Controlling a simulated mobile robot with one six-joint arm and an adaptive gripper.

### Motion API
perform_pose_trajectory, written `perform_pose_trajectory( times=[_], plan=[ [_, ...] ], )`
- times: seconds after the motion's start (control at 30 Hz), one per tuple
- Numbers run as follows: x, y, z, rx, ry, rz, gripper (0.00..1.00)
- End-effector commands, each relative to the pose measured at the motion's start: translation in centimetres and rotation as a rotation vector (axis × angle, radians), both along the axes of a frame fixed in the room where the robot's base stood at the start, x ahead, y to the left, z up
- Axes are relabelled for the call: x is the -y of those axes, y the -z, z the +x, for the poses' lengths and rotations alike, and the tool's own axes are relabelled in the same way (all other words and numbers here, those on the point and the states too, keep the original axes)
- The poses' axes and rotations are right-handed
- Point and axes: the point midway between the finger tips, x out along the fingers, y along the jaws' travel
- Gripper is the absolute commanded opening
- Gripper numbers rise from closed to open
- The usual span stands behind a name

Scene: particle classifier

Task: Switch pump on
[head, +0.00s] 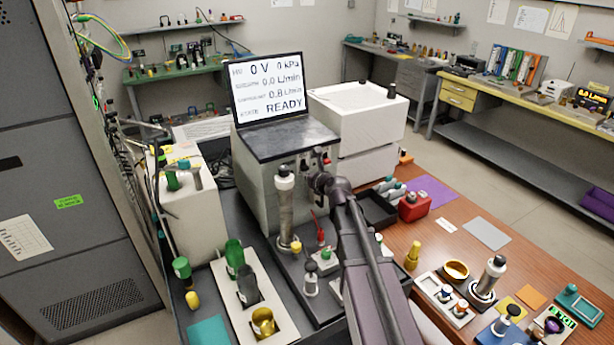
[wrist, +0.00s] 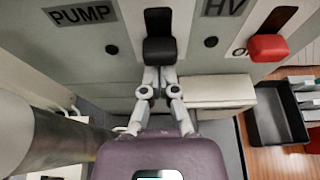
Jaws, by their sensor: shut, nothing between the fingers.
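The pump switch, a black lever (wrist: 160,50) in a dark slot, is on the grey front panel in the wrist view, right of the PUMP label (wrist: 82,13). The lever hangs towards the lower end of its slot. My gripper (wrist: 158,72) is shut and empty, its fingertips right at the lever's lower edge. I cannot tell whether they touch it. In the head view my gripper (head: 317,182) is at the front of the instrument box (head: 262,185), partly hidden by my wrist. The screen (head: 268,88) reads 0 V, 0 kPa, and READY.
A red lever (wrist: 268,47) stands right of the HV label (wrist: 224,6), beside the black one. A metal cylinder (head: 285,212) stands upright left of my gripper. A black tray (head: 378,208) and a red box (head: 414,206) are to the right.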

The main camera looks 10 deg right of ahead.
Motion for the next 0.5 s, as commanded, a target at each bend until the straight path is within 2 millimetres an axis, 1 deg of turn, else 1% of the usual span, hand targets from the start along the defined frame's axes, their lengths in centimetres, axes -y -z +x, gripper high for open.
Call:
perform_pose_trajectory(
  times=[0.17,0.4,0.5],
  plan=[
    [0.0,-0.4,0.0,0.000,0.000,0.000,0.00],
    [0.0,-2.3,0.0,0.000,0.000,0.000,0.00],
    [0.0,-2.8,0.0,0.000,0.000,0.000,0.00]
  ],
)
